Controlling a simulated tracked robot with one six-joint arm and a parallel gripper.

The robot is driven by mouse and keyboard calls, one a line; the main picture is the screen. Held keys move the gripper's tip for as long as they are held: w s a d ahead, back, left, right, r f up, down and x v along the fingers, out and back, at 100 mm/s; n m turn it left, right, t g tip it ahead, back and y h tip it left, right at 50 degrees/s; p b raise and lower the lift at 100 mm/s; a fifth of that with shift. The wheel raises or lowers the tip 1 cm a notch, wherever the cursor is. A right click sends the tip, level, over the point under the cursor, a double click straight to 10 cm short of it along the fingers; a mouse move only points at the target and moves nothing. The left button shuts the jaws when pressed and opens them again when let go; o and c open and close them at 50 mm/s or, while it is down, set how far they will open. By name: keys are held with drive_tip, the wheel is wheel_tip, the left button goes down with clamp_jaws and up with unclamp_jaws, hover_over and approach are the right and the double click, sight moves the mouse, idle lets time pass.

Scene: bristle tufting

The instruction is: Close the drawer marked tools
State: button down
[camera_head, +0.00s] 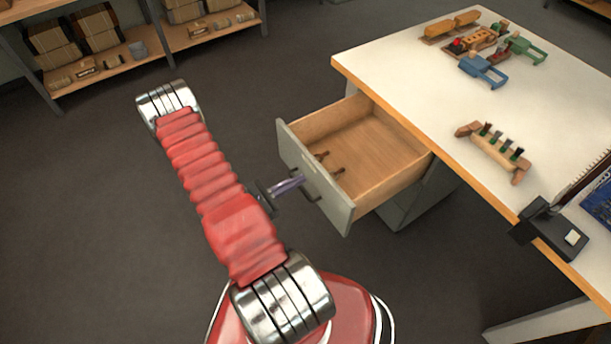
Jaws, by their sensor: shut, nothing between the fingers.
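An open drawer (346,212) with a grey-green front sticks out from under the white table. Its wooden inside holds a few small dark brown pieces near the front panel. A dark bar handle (309,193) is on the outer face of the front. I cannot read any marking on the drawer. My gripper (302,181) is shut and empty, at the drawer front beside the handle. I cannot tell whether it touches the panel. My red arm hides part of the floor to the left.
The white table (400,60) with a wooden edge carries a wooden block with dark tufts (494,152), a blue clamp-like tool (483,71), a green one (525,48) and a black device (550,228) at its edge. Shelves (110,70) stand at the back left.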

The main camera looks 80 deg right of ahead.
sight(314, 172)
drive_tip(key=shift+x, duration=1.8)
drive_tip(key=shift+d, duration=0.1)
